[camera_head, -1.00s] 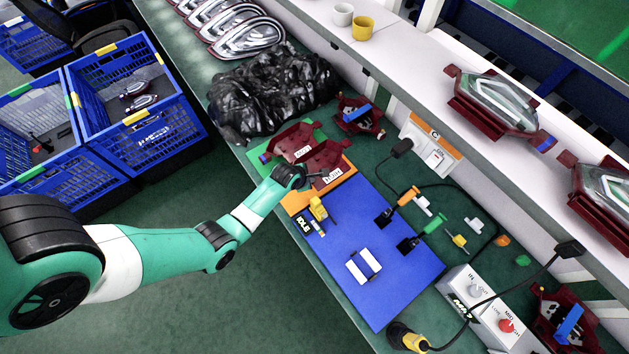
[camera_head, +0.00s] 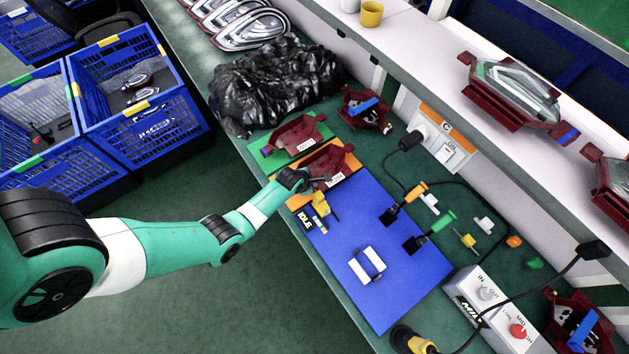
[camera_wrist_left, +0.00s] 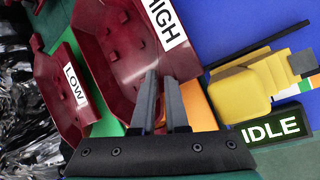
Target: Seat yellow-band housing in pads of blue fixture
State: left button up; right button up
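A dark red housing (camera_head: 326,160) by the HIGH label is over the orange mat (camera_head: 352,162). It also fills the upper middle of the left wrist view (camera_wrist_left: 115,50). I cannot make out a yellow band on it. My left gripper (camera_head: 312,180) is at its near edge. In the left wrist view the fingers (camera_wrist_left: 161,78) are close together with their tips at the housing's rim, and appear shut on it. The blue fixture (camera_head: 340,235) lies to the right, with white pads (camera_head: 367,264) and bare space around them. My right gripper is not in view.
A second red housing (camera_head: 296,132) with a blue mark sits on a green mat by the LOW label. A yellow block (camera_head: 320,203) and IDLE display (camera_wrist_left: 270,130) stand close beside my left gripper. Orange (camera_head: 405,199) and green (camera_head: 430,230) handled clamps line the fixture's far side.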

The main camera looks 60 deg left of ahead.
pick_arm(q)
jog(key=shift+o, duration=1.2)
jog(key=shift+r, duration=0.1)
jog(key=p+v, duration=0.8)
jog(key=v, duration=0.3)
jog(key=shift+s+r, duration=0.2)
jog(key=shift+s, duration=0.05)
